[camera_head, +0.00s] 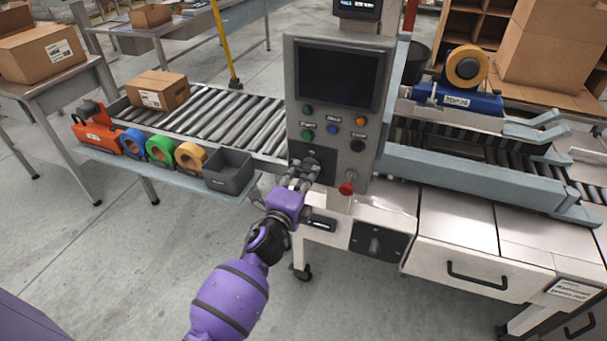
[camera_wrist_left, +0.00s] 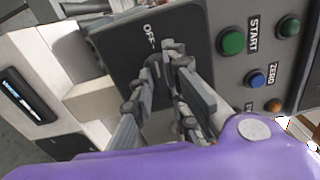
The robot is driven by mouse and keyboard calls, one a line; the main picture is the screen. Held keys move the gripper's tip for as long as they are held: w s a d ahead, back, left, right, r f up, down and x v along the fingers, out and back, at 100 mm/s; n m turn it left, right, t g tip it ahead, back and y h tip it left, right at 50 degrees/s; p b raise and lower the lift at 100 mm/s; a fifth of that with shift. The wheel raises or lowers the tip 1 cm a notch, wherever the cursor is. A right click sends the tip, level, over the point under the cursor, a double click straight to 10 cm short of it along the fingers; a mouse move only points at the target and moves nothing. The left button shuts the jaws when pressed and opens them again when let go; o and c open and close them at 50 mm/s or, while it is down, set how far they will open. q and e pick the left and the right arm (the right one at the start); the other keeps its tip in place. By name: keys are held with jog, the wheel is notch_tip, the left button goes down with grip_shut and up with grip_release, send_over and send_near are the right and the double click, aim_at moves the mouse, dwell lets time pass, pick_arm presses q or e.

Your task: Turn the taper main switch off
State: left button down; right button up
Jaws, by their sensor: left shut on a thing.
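The main switch is a dark plate (camera_wrist_left: 120,45) marked OFF on the grey control panel (camera_head: 292,85). In the head view its upper part (camera_head: 322,154) shows at the panel's lower left, behind my gripper. My left gripper (camera_head: 303,172) reaches it from the front. In the wrist view my left gripper (camera_wrist_left: 170,95) is shut on the small dark switch handle (camera_wrist_left: 158,72) between its fingertips. The fingers hide most of the handle, so its exact angle is hard to tell. My right gripper is in neither view.
Green START (camera_wrist_left: 232,41) and blue ZERO (camera_wrist_left: 256,79) buttons sit close beside the switch. A red knob (camera_head: 346,188) sticks out at the panel's lower right. A second black plate with a knob (camera_head: 375,244) is below. A dark grey bin (camera_head: 230,172) stands left of my gripper.

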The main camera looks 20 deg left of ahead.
pick_arm(q)
jog(key=shift+n, duration=0.5)
jog(key=c, duration=1.7)
grip_release()
jog(key=shift+s, duration=0.1)
jog(key=shift+s+f, duration=0.1)
jog(key=shift+s, duration=0.3)
jog(key=s, duration=1.1)
jog(key=shift+a, duration=0.15)
